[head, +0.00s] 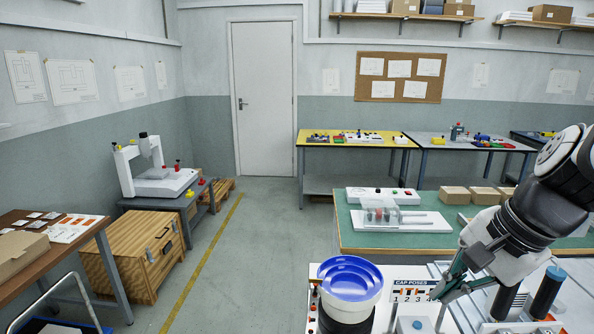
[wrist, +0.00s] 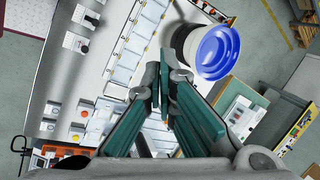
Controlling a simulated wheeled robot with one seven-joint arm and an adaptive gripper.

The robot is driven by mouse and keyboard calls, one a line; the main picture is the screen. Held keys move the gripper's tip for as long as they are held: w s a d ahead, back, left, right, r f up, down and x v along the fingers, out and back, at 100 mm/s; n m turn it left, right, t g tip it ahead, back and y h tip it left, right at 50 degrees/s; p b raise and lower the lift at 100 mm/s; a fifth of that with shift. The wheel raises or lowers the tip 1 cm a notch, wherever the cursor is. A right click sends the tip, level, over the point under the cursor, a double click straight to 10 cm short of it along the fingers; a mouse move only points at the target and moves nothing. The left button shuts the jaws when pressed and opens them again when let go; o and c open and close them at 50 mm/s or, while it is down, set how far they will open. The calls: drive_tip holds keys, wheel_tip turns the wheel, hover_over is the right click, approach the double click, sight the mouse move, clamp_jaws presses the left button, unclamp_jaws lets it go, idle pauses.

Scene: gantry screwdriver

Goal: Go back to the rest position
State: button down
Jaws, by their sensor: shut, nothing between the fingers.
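My gripper (head: 438,296) hangs at the lower right in the head view, close to the sign marked CAP POSES (head: 410,283). In the wrist view my gripper (wrist: 159,82) has its two green fingers together, with nothing held between them. It is over the white workstation (wrist: 95,65), which carries rails, buttons and switches. A white bowl with a blue inside (head: 349,279) stands left of the gripper in the head view. The bowl also shows right of the fingertips in the wrist view (wrist: 217,53), apart from them.
Dark cylinders (head: 547,291) stand right of my gripper. Behind is a green-topped table (head: 375,236) with a clear-covered fixture (head: 393,219) and cardboard boxes (head: 487,195). A white gantry machine (head: 152,170) and wooden crate (head: 136,258) are at left. The floor between (head: 260,235) is clear.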

drive_tip(key=s+a+r+n+h, duration=0.1)
drive_tip(key=s+a+n, duration=0.1)
drive_tip(key=s+n, duration=0.3)
drive_tip(key=s+a+r+n+t+h, duration=0.1)
drive_tip(key=s+a+n+h, duration=0.1)
drive_tip(key=s+n, duration=0.4)
drive_tip(key=shift+a+r+n, duration=0.3)
drive_tip(key=shift+a+n, duration=0.3)
drive_tip(key=shift+n, duration=0.4)
idle(0.6)
